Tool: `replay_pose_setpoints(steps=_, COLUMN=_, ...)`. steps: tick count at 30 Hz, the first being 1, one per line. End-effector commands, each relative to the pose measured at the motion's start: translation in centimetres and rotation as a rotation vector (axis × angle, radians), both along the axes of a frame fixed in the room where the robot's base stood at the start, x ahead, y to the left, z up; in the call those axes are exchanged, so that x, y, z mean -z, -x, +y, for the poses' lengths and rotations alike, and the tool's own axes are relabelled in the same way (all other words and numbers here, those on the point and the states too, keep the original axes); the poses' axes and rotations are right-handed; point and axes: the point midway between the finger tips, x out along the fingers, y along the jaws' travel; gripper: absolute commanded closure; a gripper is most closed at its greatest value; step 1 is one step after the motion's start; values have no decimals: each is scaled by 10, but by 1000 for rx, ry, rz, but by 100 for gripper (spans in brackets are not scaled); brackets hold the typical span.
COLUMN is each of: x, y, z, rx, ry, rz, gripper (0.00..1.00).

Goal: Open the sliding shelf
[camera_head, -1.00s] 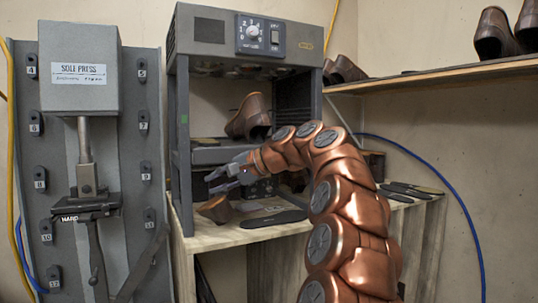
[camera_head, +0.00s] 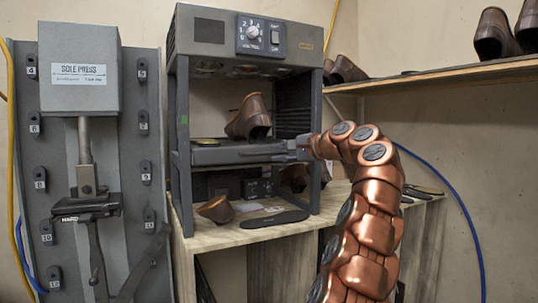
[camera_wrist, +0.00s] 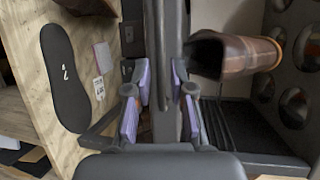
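The sliding shelf (camera_head: 225,155) is a dark grey tray at mid height inside the grey machine frame. A brown shoe (camera_head: 249,118) stands on it; it also shows in the wrist view (camera_wrist: 235,55). My gripper (camera_head: 299,147) is at the right end of the shelf's front edge. In the wrist view, the purple-padded fingers (camera_wrist: 162,85) lie close on both sides of a dark bar (camera_wrist: 167,35), which looks like the shelf's front edge.
A wooden table (camera_head: 285,230) below the shelf carries a brown piece (camera_head: 216,209) and a black sole (camera_head: 275,219). The sole press (camera_head: 80,70) stands at the left. A wall shelf (camera_head: 440,78) with shoes is at the right. The machine's right post stands close to my gripper.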

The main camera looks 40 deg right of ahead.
Motion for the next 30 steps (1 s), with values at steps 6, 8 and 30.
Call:
replay_pose_setpoints(steps=6, x=5, y=-31, z=2, rx=0, ry=1, rz=1, gripper=77)
replay_pose_setpoints(steps=8, x=6, y=-38, z=2, rx=1, ry=1, rz=0, gripper=77)
replay_pose_setpoints(steps=30, x=9, y=-45, z=3, rx=0, ry=0, rz=0, gripper=100)
